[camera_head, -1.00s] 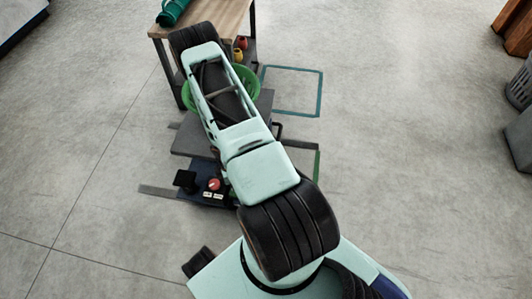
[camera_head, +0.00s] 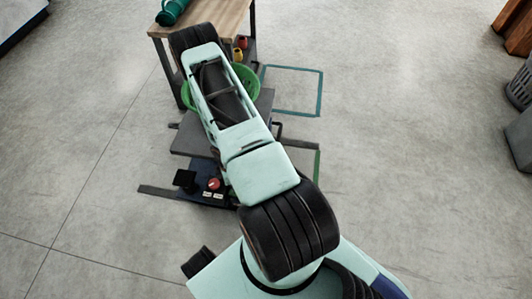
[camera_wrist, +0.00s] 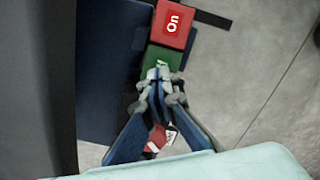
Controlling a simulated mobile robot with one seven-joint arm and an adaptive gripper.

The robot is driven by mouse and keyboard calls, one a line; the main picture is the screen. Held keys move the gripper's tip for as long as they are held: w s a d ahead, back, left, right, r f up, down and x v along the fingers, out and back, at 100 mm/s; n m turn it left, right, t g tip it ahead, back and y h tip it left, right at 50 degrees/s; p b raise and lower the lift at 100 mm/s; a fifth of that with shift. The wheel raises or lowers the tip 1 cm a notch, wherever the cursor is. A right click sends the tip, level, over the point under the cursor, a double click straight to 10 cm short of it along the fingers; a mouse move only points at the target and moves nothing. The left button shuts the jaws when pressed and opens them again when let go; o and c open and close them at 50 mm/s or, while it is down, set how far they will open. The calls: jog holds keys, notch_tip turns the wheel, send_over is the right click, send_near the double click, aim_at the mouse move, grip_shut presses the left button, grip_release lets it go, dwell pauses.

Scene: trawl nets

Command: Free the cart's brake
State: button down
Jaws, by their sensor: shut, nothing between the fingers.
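In the wrist view, a red block marked "On" (camera_wrist: 173,22) sits at the top, with a green block (camera_wrist: 160,57) directly below it. Both lie beside a dark blue panel (camera_wrist: 105,65). My gripper (camera_wrist: 161,78) is shut and empty, its fingertips over the near end of the green block. I cannot tell whether they touch it. Any label on the green block is mostly hidden. Another red part with a white label (camera_wrist: 156,138) shows between the finger linkages. In the head view, the cart (camera_head: 190,140) stands under my arm, which hides my gripper.
A green basket (camera_head: 249,88) rests at the cart's far end, partly behind my arm. A red round knob (camera_head: 214,184) and a black block (camera_head: 185,179) are on its low near part. A wooden table (camera_head: 228,18) stands behind.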

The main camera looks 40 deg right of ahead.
jog(key=shift+f+b, duration=0.65)
jog(key=shift+f, duration=0.2)
jog(key=shift+r, duration=0.15)
jog(key=shift+r+p, duration=2.5)
jog(key=shift+r, duration=0.95)
